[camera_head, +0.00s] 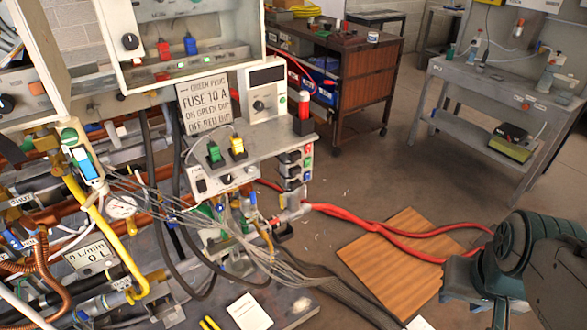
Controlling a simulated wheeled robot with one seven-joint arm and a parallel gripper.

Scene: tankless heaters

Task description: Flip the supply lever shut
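A heater bench with pipes and valves fills the left of the head view. At the far left edge, a small blue handle (14,241) sits on the pipework beside small tags, one of which (21,200) seems to read "SHUT". I cannot tell for sure which part is the supply lever, or how it is set. A flow display (90,257) reads "0 L/min", and a round gauge (121,207) sits above it. My arm shows at the lower right, well apart from the bench. My gripper is not in view.
A yellow pipe (106,238) and loose grey cables (270,262) crowd the bench front. Red hoses (375,227) cross the floor and a wooden board (400,262). A brown cabinet (365,85) and a grey workbench (480,88) stand behind. Floor between them is open.

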